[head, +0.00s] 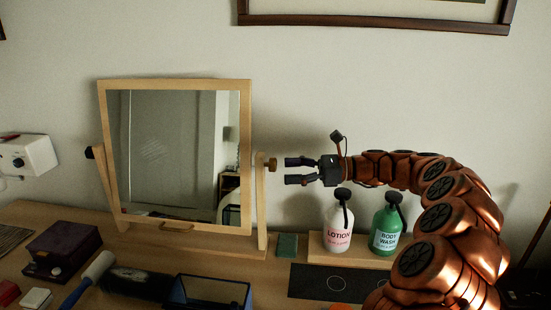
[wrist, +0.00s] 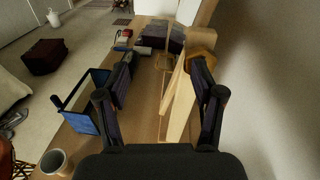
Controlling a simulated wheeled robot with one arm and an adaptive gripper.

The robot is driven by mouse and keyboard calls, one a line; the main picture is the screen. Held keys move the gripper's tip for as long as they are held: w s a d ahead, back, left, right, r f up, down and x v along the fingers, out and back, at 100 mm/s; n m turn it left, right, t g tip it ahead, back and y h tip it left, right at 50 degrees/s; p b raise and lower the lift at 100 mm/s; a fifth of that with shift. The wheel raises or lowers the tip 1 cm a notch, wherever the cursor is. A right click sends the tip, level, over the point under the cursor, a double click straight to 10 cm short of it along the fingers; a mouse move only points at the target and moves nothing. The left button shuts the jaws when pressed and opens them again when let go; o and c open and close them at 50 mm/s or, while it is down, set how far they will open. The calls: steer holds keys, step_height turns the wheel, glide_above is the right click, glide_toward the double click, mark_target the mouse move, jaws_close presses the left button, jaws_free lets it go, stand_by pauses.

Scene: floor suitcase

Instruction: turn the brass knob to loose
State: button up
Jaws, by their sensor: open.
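The brass knob (head: 271,164) is on the outer side of the right post (head: 261,205) of a wooden mirror stand (head: 185,249). The framed mirror (head: 165,150) hangs between the two posts. My gripper (head: 288,171) is open and empty, level with the knob and just to its right, fingers pointing at it. A small gap shows between fingertips and knob. In the wrist view, the knob (wrist: 202,62) appears beyond the right finger's tip, partly hidden by it, so it is off the middle of my open gripper (wrist: 165,78). Any marking on the knob cannot be made out.
A white lotion bottle (head: 338,228) and a green body wash bottle (head: 385,232) stand on a wooden riser below my gripper. A dark knob (head: 89,152) is on the left post. A blue-black open box (head: 210,290) and purple box (head: 62,247) are on the tabletop. The wall is behind.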

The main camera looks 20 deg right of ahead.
mark_target(271, 165)
steer(key=w+d+m+t, duration=0.2)
steer(key=w+d, duration=0.1)
steer(key=d, duration=0.2)
steer(key=p+x, duration=0.2)
steer(key=x, duration=0.6)
steer(key=shift+f, duration=0.4)
steer(key=c, duration=1.1)
